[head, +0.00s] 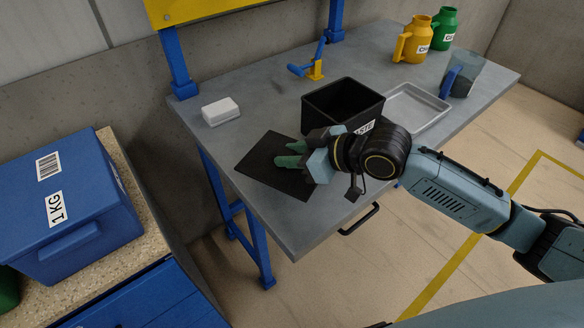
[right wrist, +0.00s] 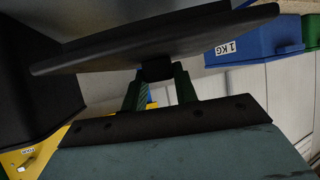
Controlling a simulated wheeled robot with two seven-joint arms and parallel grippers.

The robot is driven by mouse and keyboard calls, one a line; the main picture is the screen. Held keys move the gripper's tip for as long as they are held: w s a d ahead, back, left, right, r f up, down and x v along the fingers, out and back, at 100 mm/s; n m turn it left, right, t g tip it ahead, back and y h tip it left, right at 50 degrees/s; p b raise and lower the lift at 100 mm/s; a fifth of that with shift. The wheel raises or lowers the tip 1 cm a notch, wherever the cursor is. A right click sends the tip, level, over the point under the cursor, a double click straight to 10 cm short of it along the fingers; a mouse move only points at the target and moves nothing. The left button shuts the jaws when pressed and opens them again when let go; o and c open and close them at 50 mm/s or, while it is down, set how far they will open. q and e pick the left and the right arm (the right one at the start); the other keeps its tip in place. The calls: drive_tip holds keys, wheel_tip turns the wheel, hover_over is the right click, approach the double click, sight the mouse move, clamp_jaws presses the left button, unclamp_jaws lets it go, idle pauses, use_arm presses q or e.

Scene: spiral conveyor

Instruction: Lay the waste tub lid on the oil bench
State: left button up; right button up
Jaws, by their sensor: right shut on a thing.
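The waste tub lid (head: 262,163) is a flat black square over the left front part of the grey oil bench (head: 255,128). My right gripper (head: 289,155) reaches over it from the right. In the right wrist view its green fingers (right wrist: 160,92) are shut on the small black knob of the lid (right wrist: 150,40). I cannot tell whether the lid touches the bench top. The open black waste tub (head: 343,100) stands behind and to the right of the lid, and its dark side shows in the right wrist view (right wrist: 28,95). My left gripper is not in view.
A white block (head: 220,111) lies left of the tub. A blue and yellow tool (head: 312,65) stands behind it. A grey tray (head: 418,106), a clear jug (head: 463,75) and yellow (head: 412,45) and green (head: 442,28) cans are right. A blue box (head: 65,215) sits on a separate counter.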

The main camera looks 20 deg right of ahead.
wheel_tip(320, 180, down, 3)
drive_tip(key=shift+f+b, duration=0.1)
drive_tip(key=shift+b, duration=0.2)
drive_tip(key=shift+f, duration=0.3)
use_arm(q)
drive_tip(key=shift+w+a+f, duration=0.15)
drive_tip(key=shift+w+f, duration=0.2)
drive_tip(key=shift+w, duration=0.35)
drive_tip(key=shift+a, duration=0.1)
use_arm(e)
drive_tip(key=shift+f, duration=0.1)
drive_tip(key=o, duration=1)
drive_tip(key=shift+o, duration=0.2)
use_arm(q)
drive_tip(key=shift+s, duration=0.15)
